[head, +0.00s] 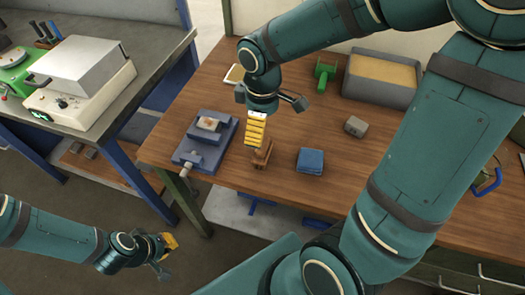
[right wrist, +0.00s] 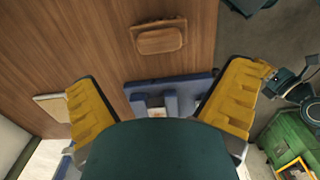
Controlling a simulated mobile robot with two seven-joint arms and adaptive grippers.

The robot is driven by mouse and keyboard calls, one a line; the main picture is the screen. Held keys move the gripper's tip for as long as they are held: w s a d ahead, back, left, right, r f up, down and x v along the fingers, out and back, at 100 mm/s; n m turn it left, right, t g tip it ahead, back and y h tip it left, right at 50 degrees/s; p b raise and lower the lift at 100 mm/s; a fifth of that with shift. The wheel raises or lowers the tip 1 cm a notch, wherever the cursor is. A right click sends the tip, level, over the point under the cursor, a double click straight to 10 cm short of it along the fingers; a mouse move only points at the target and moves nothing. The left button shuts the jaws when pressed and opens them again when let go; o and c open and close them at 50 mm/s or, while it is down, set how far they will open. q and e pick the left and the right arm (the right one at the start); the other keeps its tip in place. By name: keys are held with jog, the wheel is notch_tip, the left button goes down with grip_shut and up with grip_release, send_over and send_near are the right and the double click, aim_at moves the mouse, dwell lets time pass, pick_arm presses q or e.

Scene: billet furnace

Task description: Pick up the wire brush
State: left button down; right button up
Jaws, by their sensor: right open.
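The wire brush, as far as I can tell, is the small brown wooden piece (head: 262,153) near the front of the wooden bench. In the right wrist view it shows as a wooden block (right wrist: 158,38) ahead of the fingers; no bristles can be made out. My right gripper (head: 256,132) reaches down from above, just behind the brush in the head view. In the right wrist view its yellow fingers (right wrist: 160,80) are wide apart with nothing between them. My left gripper (head: 168,244) hangs low over the floor, away from the bench; its opening is unclear.
A blue-grey vise (head: 191,153) holding a small piece stands left of the brush. A grey block (head: 355,126), a green object (head: 324,72) and a grey bin (head: 378,94) are further back. Another workbench (head: 150,62) stands left.

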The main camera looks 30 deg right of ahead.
aim_at(263, 143)
notch_tip(263, 143, down, 4)
jog(key=shift+r+b, duration=0.2)
jog(key=shift+b, duration=0.15)
notch_tip(263, 143, down, 5)
jog(key=shift+r+b, duration=0.1)
jog(key=shift+b, duration=0.7)
jog(key=shift+c, duration=0.3)
jog(key=c, duration=1.2)
